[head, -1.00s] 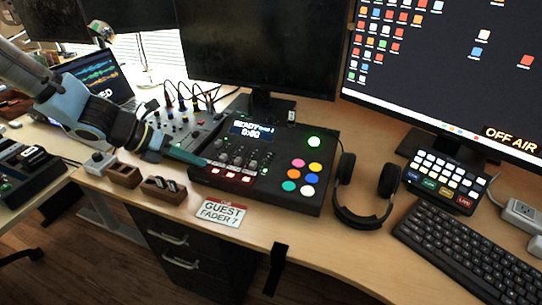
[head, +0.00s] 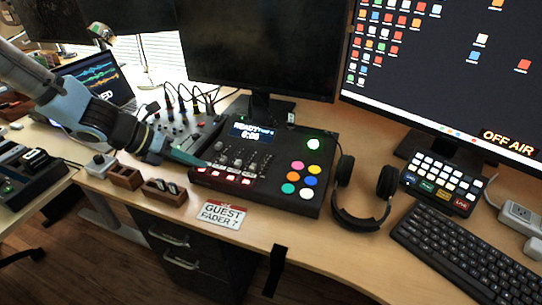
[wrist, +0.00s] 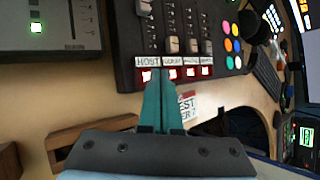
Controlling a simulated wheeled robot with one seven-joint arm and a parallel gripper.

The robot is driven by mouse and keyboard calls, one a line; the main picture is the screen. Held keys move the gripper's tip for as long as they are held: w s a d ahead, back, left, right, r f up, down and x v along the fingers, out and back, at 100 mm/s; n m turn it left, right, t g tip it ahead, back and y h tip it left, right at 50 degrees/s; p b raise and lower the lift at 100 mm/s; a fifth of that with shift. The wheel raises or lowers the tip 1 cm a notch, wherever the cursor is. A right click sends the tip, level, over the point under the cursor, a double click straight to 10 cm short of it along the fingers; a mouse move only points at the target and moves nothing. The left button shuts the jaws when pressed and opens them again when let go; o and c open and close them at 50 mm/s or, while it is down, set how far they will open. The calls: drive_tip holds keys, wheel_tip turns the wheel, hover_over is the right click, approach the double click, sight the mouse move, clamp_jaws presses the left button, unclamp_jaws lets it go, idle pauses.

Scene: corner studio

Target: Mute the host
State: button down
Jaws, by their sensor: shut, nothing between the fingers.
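The black mixer console (head: 285,190) stands on the desk with sliders and a row of red-lit buttons along its front edge. In the wrist view the leftmost button (wrist: 146,76) is lit red under the label HOST (wrist: 147,62). A second red button (wrist: 170,74) is lit beside it, under a label I cannot read surely. My gripper (head: 206,162) is shut and empty, at the console's front left. In the wrist view its teal fingertips (wrist: 164,82) appear between the HOST button and its neighbour, partly covering the second one. I cannot tell whether they touch the console.
Small wooden holders (head: 164,191) and a GUEST FADER 7 card (head: 222,214) lie in front of the console. Headphones (head: 362,222) are at its right. A monitor (head: 260,50) stands behind. A second mixer with cables (head: 180,125) is at the back left.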

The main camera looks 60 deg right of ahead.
wheel_tip(320, 180, up, 6)
drive_tip(key=p, duration=0.6)
drive_tip(key=shift+w+r+p, duration=0.1)
drive_tip(key=shift+r+p, duration=0.15)
drive_tip(key=shift+p, duration=0.1)
drive_tip(key=shift+f, duration=0.1)
drive_tip(key=w+a+m, duration=0.1)
drive_tip(key=a, duration=0.1)
drive_tip(key=w+a+m+t+y, duration=0.1)
drive_tip(key=a+m, duration=0.1)
drive_tip(key=a, duration=0.1)
drive_tip(key=w+a+m, duration=0.1)
drive_tip(key=w+a, duration=0.1)
drive_tip(key=shift+a+r+m+t+y, duration=0.25)
drive_tip(key=shift+r+m+t+y, duration=0.05)
drive_tip(key=shift+r+t, duration=0.1)
drive_tip(key=w+a+r+m+t+y, duration=0.1)
drive_tip(key=a+m, duration=0.4)
drive_tip(key=a, duration=0.5)
drive_tip(key=w+a+r+m+t+y, duration=0.2)
drive_tip(key=a+r+m, duration=0.3)
drive_tip(key=a, duration=0.6)
drive_tip(key=w+a+r+m+t+y, duration=0.1)
drive_tip(key=a+r+m+t+y, duration=0.1)
drive_tip(key=a+m, duration=0.4)
drive_tip(key=a+r, duration=0.1)
drive_tip(key=a, duration=0.4)
drive_tip(key=shift+w+a+r+m+y, duration=0.15)
drive_tip(key=shift+w+a+m+y, duration=0.05)
drive_tip(key=shift+w+m+y, duration=0.2)
